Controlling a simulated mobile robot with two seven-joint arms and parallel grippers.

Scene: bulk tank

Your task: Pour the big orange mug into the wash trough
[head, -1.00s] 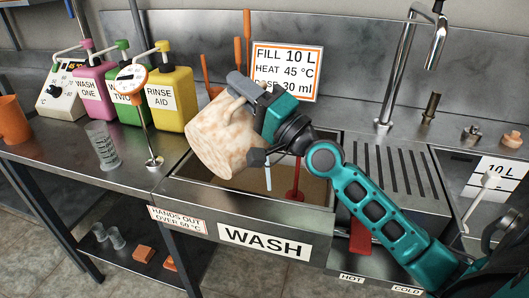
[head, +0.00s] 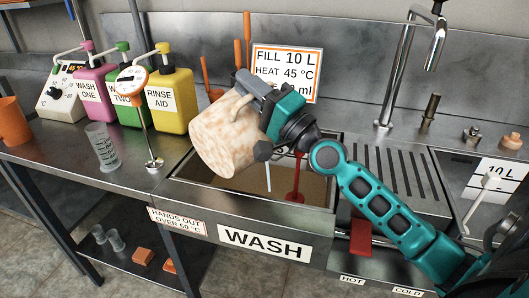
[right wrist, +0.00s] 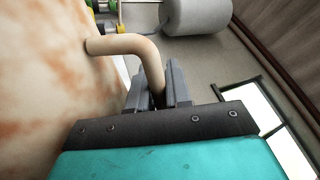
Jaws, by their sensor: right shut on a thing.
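A large mug (head: 222,138), mottled cream and pale orange, is held tilted above the wash trough (head: 195,190). My right gripper (head: 246,88) is shut on its handle; the right wrist view shows the curved handle (right wrist: 130,44) between the fingers (right wrist: 160,88) and the mug's wall (right wrist: 50,70) beside it. The mug's opening and contents are hidden in the head view. A thin pale blue strip (head: 268,178) shows below the mug over the trough; I cannot tell what it is. A plain orange vessel (head: 12,122) stands at the far left. My left gripper is not in view.
Pink, green and yellow pump bottles (head: 172,98) stand behind a dial thermometer (head: 145,115) and a clear measuring cup (head: 102,147) left of the trough. A ribbed drainboard (head: 385,180) and tall tap (head: 400,70) are to the right. A sign (head: 287,70) stands behind.

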